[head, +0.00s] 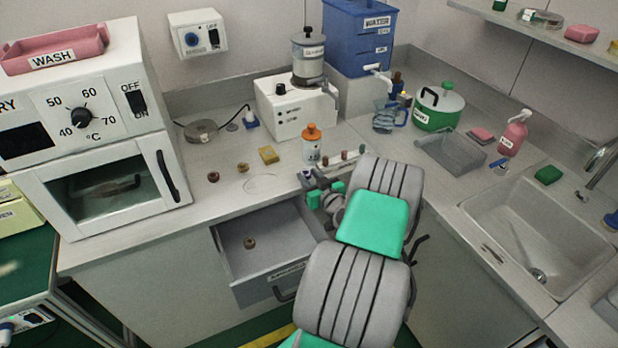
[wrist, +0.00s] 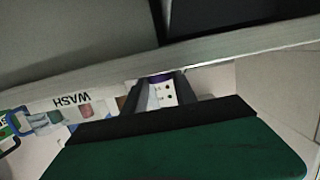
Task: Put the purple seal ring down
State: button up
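My gripper (head: 307,178) is low over the front part of the counter, left of my arm. In the wrist view its two dark fingers (wrist: 161,86) reach forward, with a small purple piece, the purple seal ring (wrist: 159,78), between their tips. Only a sliver of the ring shows; the fingers hide the rest. In the head view the ring is too small and covered to make out clearly. I cannot tell whether it touches the counter.
A thin circle outline (head: 262,184) lies on the counter left of my gripper. Small brown rings (head: 213,176) and a yellow sponge (head: 269,155) are nearby. The open drawer (head: 262,262) below holds a brown ring (head: 249,243). An orange-capped bottle (head: 311,146) stands behind my gripper.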

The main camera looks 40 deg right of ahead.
jog(key=o, duration=0.4)
jog(key=shift+o, duration=0.2)
jog(key=shift+r, duration=0.1)
